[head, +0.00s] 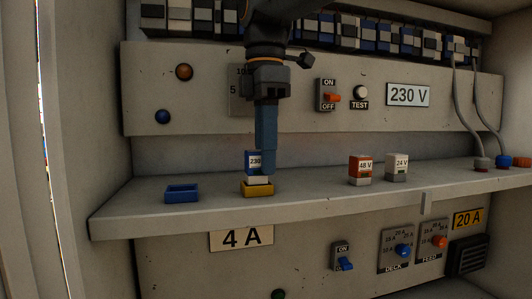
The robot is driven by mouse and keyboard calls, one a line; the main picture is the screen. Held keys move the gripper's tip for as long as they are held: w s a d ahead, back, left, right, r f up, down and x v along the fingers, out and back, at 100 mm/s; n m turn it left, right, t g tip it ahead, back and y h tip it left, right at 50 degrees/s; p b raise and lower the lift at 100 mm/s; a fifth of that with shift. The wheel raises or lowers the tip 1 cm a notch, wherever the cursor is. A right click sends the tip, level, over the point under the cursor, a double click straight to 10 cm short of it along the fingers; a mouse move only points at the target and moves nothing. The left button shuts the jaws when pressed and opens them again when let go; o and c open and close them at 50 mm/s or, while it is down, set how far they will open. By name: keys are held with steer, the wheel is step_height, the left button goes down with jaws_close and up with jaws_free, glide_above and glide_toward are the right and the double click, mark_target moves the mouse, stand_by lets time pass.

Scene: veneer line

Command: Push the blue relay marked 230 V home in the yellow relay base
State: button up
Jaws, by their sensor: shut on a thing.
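The blue relay (253,163), its white label reading 230, stands upright at the yellow relay base (257,190) on the shelf. A pale lower part of the relay shows above the base; I cannot tell how deep it sits. My gripper (266,168) points down from above, its blue fingers at the relay's right side and upper part. It is shut on the relay. The fingers hide part of the relay's right side.
An empty-looking blue base (182,194) sits left on the shelf (320,198). A red 48 V relay (361,169) and a white 24 V relay (397,167) stand to the right. Cables with plugs (482,163) hang at far right. The panel behind carries an ON/OFF switch (326,96).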

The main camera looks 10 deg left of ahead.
steer(key=shift+f+b, duration=0.45)
steer(key=shift+f, duration=0.3)
steer(key=o, duration=1.1)
steer(key=shift+r, duration=0.1)
step_height(320, 180, up, 6)
steer(key=shift+r+b, duration=0.2)
steer(key=shift+b, duration=0.45)
steer(key=shift+r, duration=0.6)
